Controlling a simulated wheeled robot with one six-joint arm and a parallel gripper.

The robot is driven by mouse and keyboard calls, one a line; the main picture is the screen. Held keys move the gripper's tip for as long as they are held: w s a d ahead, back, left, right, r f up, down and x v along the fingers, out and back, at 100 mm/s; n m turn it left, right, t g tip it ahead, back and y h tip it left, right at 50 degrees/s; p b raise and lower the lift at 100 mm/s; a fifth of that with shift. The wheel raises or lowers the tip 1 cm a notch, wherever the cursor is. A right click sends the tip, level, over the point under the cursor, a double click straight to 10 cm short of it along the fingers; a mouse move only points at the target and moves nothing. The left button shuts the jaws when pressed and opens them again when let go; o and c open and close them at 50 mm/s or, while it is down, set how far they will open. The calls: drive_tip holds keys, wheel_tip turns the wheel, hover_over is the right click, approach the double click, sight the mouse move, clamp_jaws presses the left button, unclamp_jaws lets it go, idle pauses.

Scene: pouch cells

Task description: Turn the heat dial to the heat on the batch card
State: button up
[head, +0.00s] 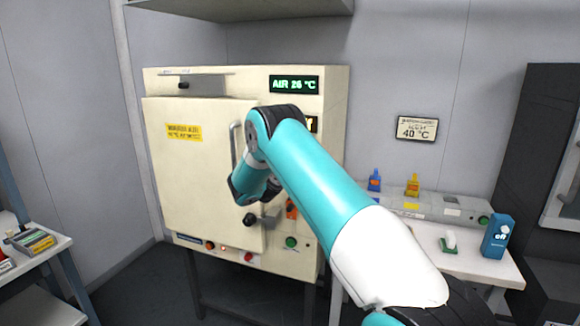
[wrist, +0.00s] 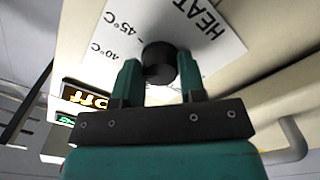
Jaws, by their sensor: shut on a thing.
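The heat dial is a round black knob (wrist: 159,54) on a white plate (wrist: 222,50) marked HEAT, with 40 °C and 45 °C readable, in the wrist view. My gripper (wrist: 159,72) has its two teal fingers on either side of the knob, shut on it. I cannot make out a pointer on the knob. In the head view my arm hides the dial. The batch card (head: 416,128) hangs on the wall right of the oven (head: 334,150) and reads 40 °C. The oven's green display (head: 294,85) reads AIR 26 °C.
The oven door (head: 185,175) looks closed. A bench (head: 480,262) at right holds small bottles and a blue box (head: 497,237). A side table (head: 50,255) stands at left.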

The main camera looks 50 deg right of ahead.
drive_tip(key=o, duration=0.9)
drive_tip(key=shift+a, duration=0.1)
drive_tip(key=shift+b+v, duration=3.2)
drive_tip(key=shift+v, duration=5.45)
